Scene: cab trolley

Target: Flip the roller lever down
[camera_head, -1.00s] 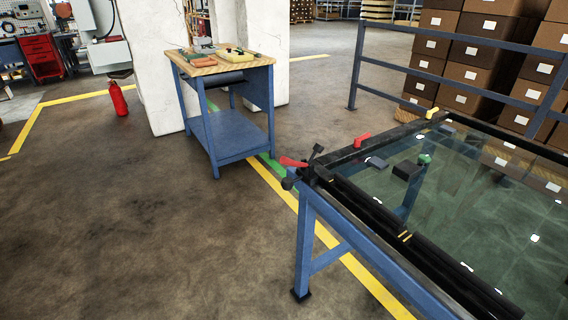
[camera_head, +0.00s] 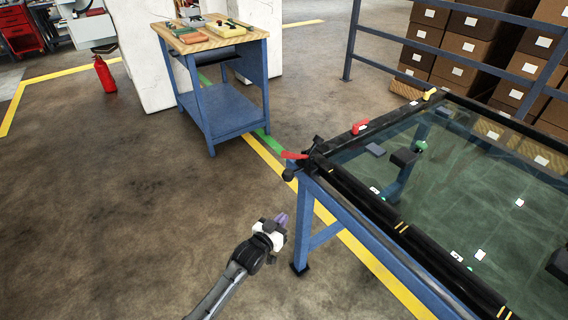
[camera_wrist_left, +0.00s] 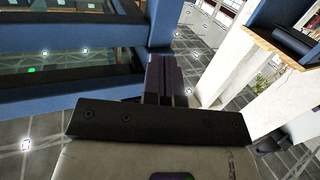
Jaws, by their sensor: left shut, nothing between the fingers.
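A blue-framed table with a dark glass top (camera_head: 470,200) carries several levers. A red lever (camera_head: 294,155) sticks out to the left at its near-left corner, beside a black roller bar (camera_head: 375,210). A second red lever (camera_head: 360,127) and a yellow lever (camera_head: 429,94) sit along the back rail. The frames do not label which is the roller lever. My left gripper (camera_head: 281,219) is shut and empty, below and left of the corner lever and apart from it. Its closed fingers (camera_wrist_left: 165,78) show in the left wrist view, with the blue frame beyond. My right gripper is out of view.
A blue workbench (camera_head: 228,110) with a wooden top stands behind the table's left corner. A metal railing (camera_head: 440,52) and stacked boxes (camera_head: 465,48) are behind. The floor left of the table is clear.

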